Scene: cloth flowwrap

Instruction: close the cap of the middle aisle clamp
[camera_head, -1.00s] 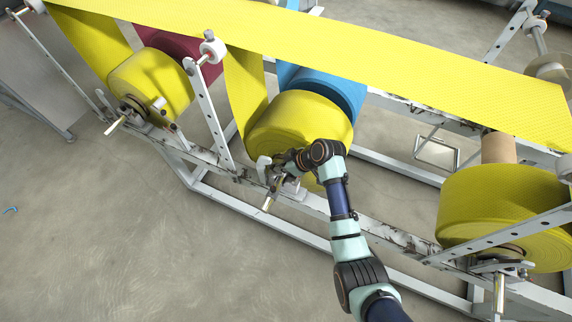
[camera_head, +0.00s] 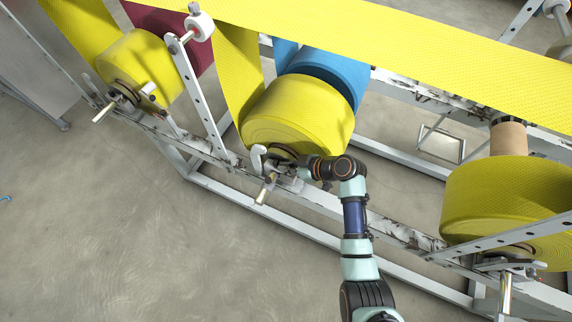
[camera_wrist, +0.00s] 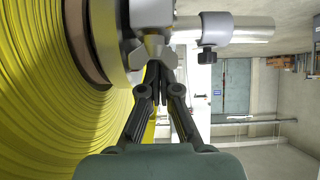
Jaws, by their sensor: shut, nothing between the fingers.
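The middle aisle clamp (camera_head: 275,180) sits on the rail at the near end of the middle yellow roll (camera_head: 300,112). A pale piece, which looks like its cap (camera_head: 258,157), stands up at its left side. A metal shaft end (camera_head: 264,192) sticks out toward the front. My gripper (camera_head: 298,169) is just right of the clamp, pointing left. In the wrist view my gripper (camera_wrist: 158,70) is shut and empty, its tips close below a winged metal knob (camera_wrist: 152,48). Whether they touch it I cannot tell. The shaft (camera_wrist: 250,28) with a dark-screwed collar (camera_wrist: 210,30) runs right there.
Yellow rolls also hang at left (camera_head: 145,70) and right (camera_head: 510,200), with their own clamps. A slotted upright (camera_head: 200,95) stands left of the middle clamp. A yellow web (camera_head: 400,45) spans overhead. The floor (camera_head: 120,240) in front is clear.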

